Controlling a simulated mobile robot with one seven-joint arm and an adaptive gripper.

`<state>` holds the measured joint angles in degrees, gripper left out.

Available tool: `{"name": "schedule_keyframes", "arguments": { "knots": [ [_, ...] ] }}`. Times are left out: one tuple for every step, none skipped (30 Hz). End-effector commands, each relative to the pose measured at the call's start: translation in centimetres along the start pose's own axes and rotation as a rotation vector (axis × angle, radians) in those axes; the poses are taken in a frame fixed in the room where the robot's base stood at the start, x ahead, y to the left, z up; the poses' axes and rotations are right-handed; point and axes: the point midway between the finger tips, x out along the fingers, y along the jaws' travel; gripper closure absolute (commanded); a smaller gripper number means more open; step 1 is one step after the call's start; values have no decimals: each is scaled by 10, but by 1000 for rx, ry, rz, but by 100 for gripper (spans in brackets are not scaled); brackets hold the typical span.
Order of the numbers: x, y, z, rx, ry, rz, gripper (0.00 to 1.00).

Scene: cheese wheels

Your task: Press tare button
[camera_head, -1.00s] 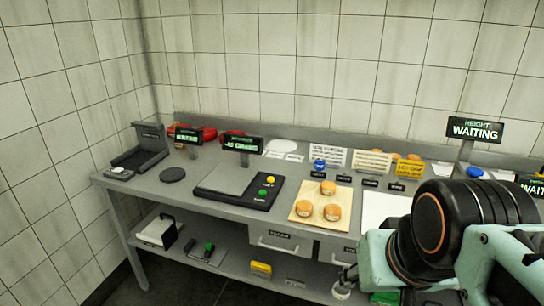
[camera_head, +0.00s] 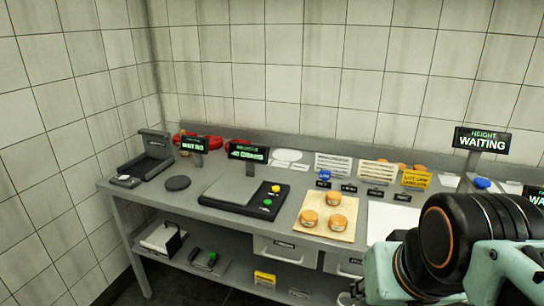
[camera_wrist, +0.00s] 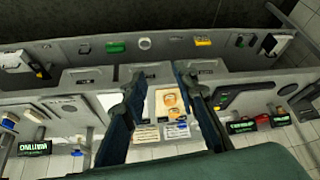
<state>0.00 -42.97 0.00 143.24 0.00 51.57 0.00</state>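A black scale with a grey plate (camera_head: 231,188) sits on the grey bench, left of the board with the wheels. It carries a yellow button (camera_head: 276,189) and a green button (camera_head: 267,202) at its right end. Their labels are too small to read. A display (camera_head: 248,153) with green text stands behind it. In the wrist view, the two dark blue fingers of my gripper (camera_wrist: 157,92) are apart with nothing held between them. The scale appears to be to the right of the fingers there, partly hidden. In the head view the fingertips are hidden or out of frame, away from the buttons.
Several orange cheese wheels stand on a wooden board (camera_head: 326,233) right of the scale. A second device (camera_head: 150,157), a dark disc (camera_head: 177,183) and red items are at the left. Signs line the back. A lower shelf holds small tools. Tiled walls close the back and left.

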Motion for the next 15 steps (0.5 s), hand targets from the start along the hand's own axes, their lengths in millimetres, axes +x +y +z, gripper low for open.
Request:
{"name": "schedule_keyframes", "arguments": {
  "knots": [
    [0, 0, 0, 0, 0, 0, 81],
    [0, 0, 0, 0, 0, 0, 84],
    [0, 0, 0, 0, 0, 0, 89],
    [0, 0, 0, 0, 0, 0, 92],
    [0, 0, 0, 0, 0, 0, 95],
    [0, 0, 0, 0, 0, 0, 100],
    [0, 0, 0, 0, 0, 0, 100],
    [0, 0, 0, 0, 0, 0, 100],
    [0, 0, 0, 0, 0, 0, 100],
    [0, 0, 0, 0, 0, 0, 100],
    [0, 0, 0, 0, 0, 0, 100],
    [0, 0, 0, 0, 0, 0, 100],
    [0, 0, 0, 0, 0, 0, 100],
    [0, 0, 0, 0, 0, 0, 100],
    [0, 0, 0, 0, 0, 0, 100]
  ]
}}
